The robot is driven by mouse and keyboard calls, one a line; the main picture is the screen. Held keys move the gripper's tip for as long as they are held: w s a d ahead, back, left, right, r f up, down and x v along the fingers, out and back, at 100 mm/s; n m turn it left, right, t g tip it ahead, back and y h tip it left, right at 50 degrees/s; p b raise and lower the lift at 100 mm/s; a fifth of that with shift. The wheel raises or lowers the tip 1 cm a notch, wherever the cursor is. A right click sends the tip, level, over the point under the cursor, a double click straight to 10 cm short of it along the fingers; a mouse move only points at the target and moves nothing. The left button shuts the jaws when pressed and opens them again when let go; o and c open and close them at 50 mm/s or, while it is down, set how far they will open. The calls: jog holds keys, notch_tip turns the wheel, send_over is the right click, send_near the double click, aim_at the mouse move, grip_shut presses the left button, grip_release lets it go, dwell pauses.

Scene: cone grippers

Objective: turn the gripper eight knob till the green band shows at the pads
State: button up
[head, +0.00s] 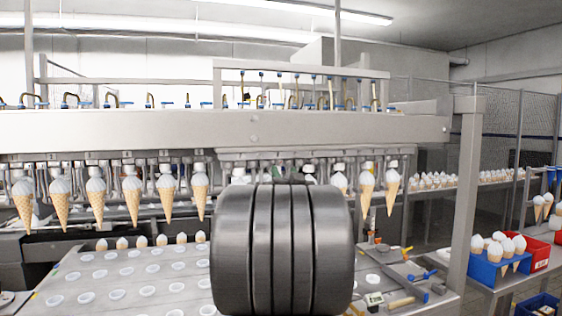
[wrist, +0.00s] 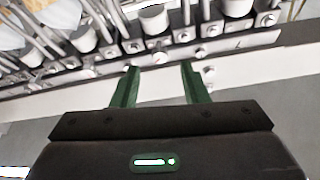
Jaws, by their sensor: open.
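My gripper (wrist: 159,66) shows in the wrist view with two green fingers, spread apart and empty. Its tips reach toward a metal rail (wrist: 235,42) that carries several small round knobs or bolt heads (wrist: 183,37). I cannot tell which is the gripper eight knob, and no green band is clear at any pads. In the head view a row of cone grippers hangs under a long beam (head: 140,130), several holding white-topped cones (head: 167,192). The middle of the row and my gripper are hidden there behind my large dark arm link.
A perforated tray table (head: 120,285) lies below the cones. Tools and small parts (head: 400,275) lie at its right end. A post (head: 468,190) stands right of the machine. Beyond it are a blue crate (head: 487,270) and a red crate (head: 536,253).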

aim_at(280, 164)
jog(key=shift+p+x, duration=0.55)
jog(key=shift+x, duration=1.8)
grip_shut()
